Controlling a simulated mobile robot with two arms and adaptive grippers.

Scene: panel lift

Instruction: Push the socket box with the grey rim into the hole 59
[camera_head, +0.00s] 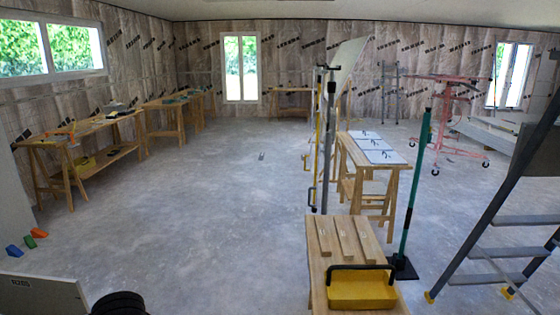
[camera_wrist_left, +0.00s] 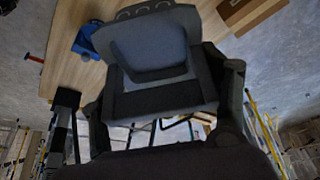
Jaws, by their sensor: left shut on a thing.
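My left gripper (camera_wrist_left: 155,45) fills the middle of the left wrist view, dark grey, with its linkages at both sides. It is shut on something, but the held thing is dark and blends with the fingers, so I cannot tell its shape. I cannot make out a grey rim. A small blue item (camera_wrist_left: 86,40) lies on a wooden surface (camera_wrist_left: 68,20) beside the gripper, at its left in that view. No hole numbered 59 can be made out in either view. My right gripper is in neither view.
A pale panel edge (camera_head: 40,293) stands at the lower left. Wooden workbenches (camera_head: 95,125) line the left wall. Coloured wedges (camera_head: 28,241) lie at left.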

